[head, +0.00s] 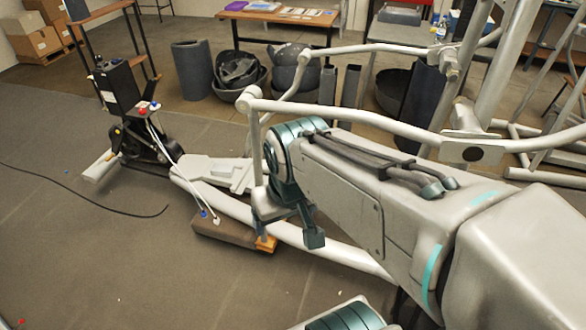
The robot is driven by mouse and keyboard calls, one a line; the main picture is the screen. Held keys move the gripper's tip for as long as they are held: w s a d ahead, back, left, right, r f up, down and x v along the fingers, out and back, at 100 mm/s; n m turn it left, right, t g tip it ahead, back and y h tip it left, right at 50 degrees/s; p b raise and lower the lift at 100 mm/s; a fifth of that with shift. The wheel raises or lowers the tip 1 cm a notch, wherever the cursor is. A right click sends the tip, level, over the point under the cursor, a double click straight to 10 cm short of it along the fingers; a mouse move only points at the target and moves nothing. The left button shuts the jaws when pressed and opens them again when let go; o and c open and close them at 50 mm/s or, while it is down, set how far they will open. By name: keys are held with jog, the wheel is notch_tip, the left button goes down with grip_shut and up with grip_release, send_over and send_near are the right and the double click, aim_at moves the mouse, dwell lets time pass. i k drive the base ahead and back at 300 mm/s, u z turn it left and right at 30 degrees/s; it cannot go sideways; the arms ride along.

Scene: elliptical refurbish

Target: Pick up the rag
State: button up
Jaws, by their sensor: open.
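I cannot make out the rag for certain anywhere in the head view. My gripper (288,226) hangs at the end of my arm near the middle of the picture, pointing down. Its jaws are apart, and I see nothing between them. It appears in front of the pale grey elliptical frame (218,205) and its long tube. My arm covers much of the right side and hides whatever is behind it.
A brown block (222,232) lies under the frame. A black upright unit (120,90) with cables stands at left. Dark bins (240,72) sit before a wooden table (283,17). Pale handlebar tubes (350,112) cross behind my arm. The left floor is mostly clear.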

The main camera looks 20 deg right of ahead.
aim_at(217, 170)
jog(key=u, duration=1)
jog(key=i, duration=4.6)
jog(key=z, duration=3.6)
